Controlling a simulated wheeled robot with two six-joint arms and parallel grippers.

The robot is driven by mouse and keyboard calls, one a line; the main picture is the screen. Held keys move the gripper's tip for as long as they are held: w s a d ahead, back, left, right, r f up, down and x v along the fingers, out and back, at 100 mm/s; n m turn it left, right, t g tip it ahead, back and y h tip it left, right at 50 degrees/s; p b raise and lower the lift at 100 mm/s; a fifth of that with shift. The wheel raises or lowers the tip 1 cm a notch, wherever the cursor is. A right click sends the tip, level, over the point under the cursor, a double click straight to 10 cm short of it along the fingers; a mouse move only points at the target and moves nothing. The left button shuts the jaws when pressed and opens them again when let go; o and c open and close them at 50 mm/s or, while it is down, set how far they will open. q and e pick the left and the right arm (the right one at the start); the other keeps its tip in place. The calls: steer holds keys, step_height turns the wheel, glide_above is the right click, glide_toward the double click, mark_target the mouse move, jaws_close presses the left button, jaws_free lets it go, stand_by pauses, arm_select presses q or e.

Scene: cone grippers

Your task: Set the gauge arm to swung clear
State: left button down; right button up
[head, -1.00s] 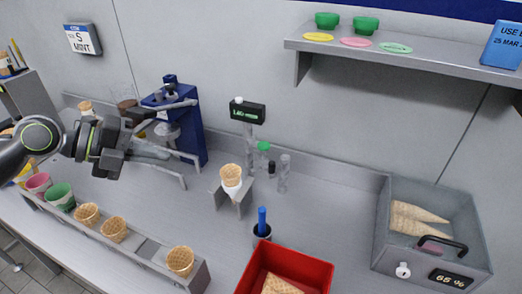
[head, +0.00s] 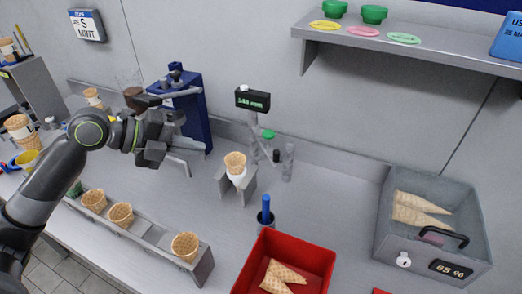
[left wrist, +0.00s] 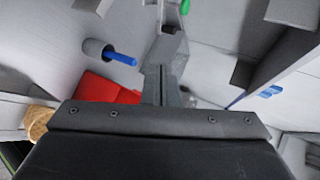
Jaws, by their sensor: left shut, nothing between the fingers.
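The gauge has a black display (head: 252,98) with green digits on a grey post. A small arm with a green knob (head: 268,134) and a dark tip (head: 276,155) shows at the post, behind and right of the cone stand. How far the arm is swung is hard to tell. A waffle cone (head: 235,160) stands upright in the grey stand (head: 247,184). My left gripper (head: 185,142) is shut and empty, left of the gauge and apart from it. Its closed fingers also show in the left wrist view (left wrist: 164,85), with the green knob (left wrist: 184,7) beyond. My right gripper is out of view.
A blue press (head: 190,110) stands just behind my left gripper. A cup with a blue tool (head: 265,210) and a red bin (head: 305,255) are in front of the gauge. A cone rack (head: 145,240) runs along the front edge.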

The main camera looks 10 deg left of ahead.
arm_select(q)
steer(key=x, duration=0.4)
steer(key=p, duration=0.4)
glide_toward(273, 155)
step_height(273, 155, down, 3)
steer(key=d, duration=0.1)
steer(key=shift+w+d+r+p, duration=0.25)
steer(key=shift+w+d+p, duration=0.2)
steer(key=shift+w+d, duration=0.6)
steer(key=shift+w+d+f+p, duration=0.2)
steer(key=shift+w+d+p, duration=0.25)
steer(key=shift+d, duration=0.35)
